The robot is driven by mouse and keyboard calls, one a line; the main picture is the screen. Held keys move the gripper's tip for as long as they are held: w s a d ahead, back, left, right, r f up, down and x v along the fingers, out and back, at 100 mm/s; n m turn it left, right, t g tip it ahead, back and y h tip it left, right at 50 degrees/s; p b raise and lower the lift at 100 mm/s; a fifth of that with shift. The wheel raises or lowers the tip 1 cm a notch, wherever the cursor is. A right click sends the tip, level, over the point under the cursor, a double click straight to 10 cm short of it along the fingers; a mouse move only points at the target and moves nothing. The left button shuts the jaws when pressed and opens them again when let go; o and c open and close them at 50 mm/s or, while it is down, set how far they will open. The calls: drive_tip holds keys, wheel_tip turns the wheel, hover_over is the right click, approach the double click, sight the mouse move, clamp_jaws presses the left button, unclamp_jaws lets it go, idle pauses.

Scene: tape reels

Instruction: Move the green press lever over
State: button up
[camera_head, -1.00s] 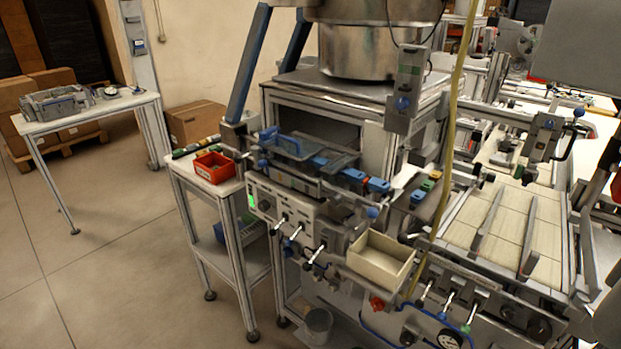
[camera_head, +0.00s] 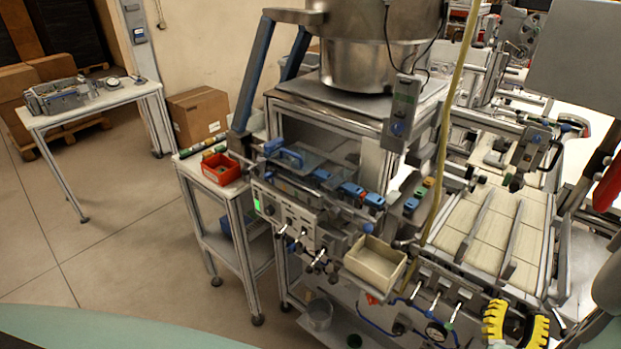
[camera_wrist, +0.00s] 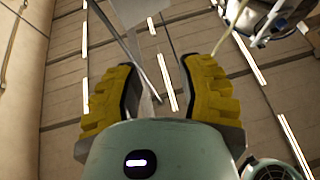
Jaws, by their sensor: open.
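Several small levers stick out of the front of the machine's lower right section in the head view. No lever is visible in the wrist view.
A yellow hose (camera_head: 445,130) hangs in front of the machine. A red bin (camera_head: 221,168) sits on a side table. Floor is clear at left.

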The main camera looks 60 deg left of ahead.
wheel_tip(320, 180, up, 8)
drive_tip(key=n+t+p, duration=0.1)
drive_tip(key=p, duration=0.2)
drive_tip(key=shift+w+d+f+y, duration=0.15)
drive_tip(key=shift+d+y, duration=0.15)
drive_tip(key=shift+d, duration=0.05)
